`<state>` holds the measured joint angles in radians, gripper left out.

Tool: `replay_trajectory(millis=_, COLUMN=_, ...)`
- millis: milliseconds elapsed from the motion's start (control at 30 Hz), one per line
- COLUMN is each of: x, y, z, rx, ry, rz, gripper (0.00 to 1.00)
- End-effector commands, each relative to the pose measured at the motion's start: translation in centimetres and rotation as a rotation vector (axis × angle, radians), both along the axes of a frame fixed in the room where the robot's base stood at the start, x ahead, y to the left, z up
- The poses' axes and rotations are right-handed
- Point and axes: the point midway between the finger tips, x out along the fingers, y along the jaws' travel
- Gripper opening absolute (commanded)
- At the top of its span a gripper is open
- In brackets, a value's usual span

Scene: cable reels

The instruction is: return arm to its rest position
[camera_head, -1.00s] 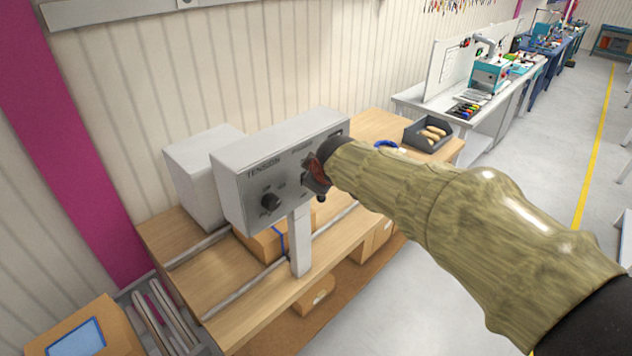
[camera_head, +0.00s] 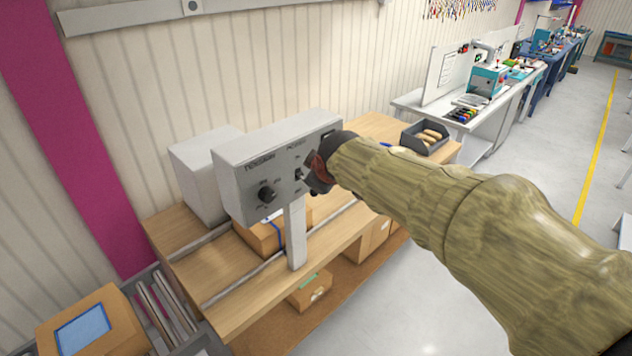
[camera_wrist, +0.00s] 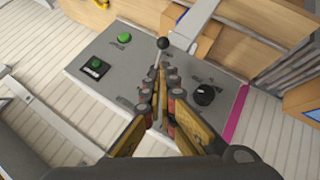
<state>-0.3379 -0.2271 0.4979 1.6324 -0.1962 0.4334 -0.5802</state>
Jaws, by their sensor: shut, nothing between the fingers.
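My gripper (camera_head: 312,172) is at the end of my arm, in front of the right part of a grey control box marked with the word tension (camera_head: 262,168). In the wrist view my gripper (camera_wrist: 159,75) is shut and empty, its fingers together over the panel of the control box (camera_wrist: 135,72). The panel carries a black knob (camera_wrist: 204,95), a lever with a black ball (camera_wrist: 163,43), a green button (camera_wrist: 124,38) and a black switch with a green light (camera_wrist: 95,68). Whether the fingertips touch the panel I cannot tell.
The box stands on a post on a wooden bench (camera_head: 215,285) with rails and a carton (camera_head: 262,235). A grey bin (camera_head: 425,138) stands at the bench's far end. A carton with a blue label (camera_head: 90,325) is at lower left. Open floor (camera_head: 450,300) lies to the right.

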Motion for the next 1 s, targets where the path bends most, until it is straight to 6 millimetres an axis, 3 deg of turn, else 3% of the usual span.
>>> replay_trajectory(millis=500, x=-0.2, y=0.0, z=0.5, rx=0.013, ry=0.006, rz=-0.015, gripper=0.0)
replay_trajectory(millis=567, x=-0.5, y=-0.2, z=0.2, rx=0.032, ry=0.027, rz=-0.042, gripper=0.0)
replay_trajectory(millis=633, x=-1.6, y=-0.6, z=-1.6, rx=0.059, ry=0.087, rz=-0.094, gripper=0.0)
replay_trajectory(millis=767, x=-5.9, y=-2.1, z=-5.4, rx=0.104, ry=0.227, rz=-0.204, gripper=0.0)
replay_trajectory(millis=1000, x=-18.2, y=-8.8, z=-10.2, rx=0.224, ry=0.427, rz=-0.503, gripper=0.0)
